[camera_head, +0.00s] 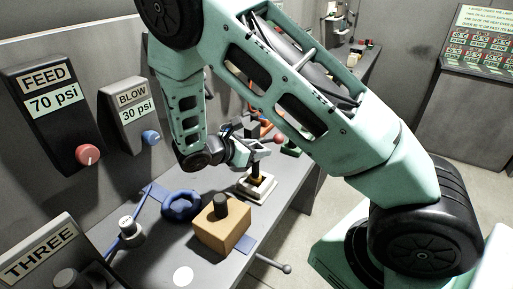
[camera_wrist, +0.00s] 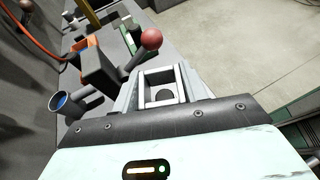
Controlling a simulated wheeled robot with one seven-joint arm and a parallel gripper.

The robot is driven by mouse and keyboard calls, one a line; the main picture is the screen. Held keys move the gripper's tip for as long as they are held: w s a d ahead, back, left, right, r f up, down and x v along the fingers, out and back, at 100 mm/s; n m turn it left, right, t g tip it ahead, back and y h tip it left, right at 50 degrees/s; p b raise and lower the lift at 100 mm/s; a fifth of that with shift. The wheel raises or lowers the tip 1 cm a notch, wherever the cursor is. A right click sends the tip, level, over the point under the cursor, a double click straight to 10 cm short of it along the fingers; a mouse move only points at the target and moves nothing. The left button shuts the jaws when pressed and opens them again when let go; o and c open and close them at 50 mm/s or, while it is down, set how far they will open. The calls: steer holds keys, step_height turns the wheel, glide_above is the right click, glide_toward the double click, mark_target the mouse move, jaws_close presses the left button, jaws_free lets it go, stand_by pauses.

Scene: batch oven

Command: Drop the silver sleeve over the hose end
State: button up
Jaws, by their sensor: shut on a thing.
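My gripper (camera_head: 260,150) hangs above the bench in the head view. In the wrist view its pale fingers (camera_wrist: 163,82) close around a small grey piece with a dark round hole (camera_wrist: 163,96), which may be the silver sleeve. Its outline is mostly hidden by the fingers. Just below the gripper in the head view, a white stepped base (camera_head: 257,190) carries a short upright part with dark and yellow bands, possibly the hose end. The gripper is close above it; I cannot tell whether the held piece touches it or is lined up.
A wooden block (camera_head: 222,236) with a black knob, a blue ring (camera_head: 181,206) and a blue-handled valve (camera_head: 128,228) stand nearer on the bench.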

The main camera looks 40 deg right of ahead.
mark_target(256, 169)
steer(key=shift+a, duration=0.1)
steer(key=shift+f+b, duration=2)
steer(key=shift+f, duration=1.4)
steer(key=shift+f+b, duration=0.4)
steer(key=shift+f, duration=0.2)
steer(key=o, duration=1.1)
steer(key=shift+c, duration=0.2)
steer(key=b+v, duration=0.3)
steer(key=v, duration=1.4)
steer(key=shift+a, duration=0.2)
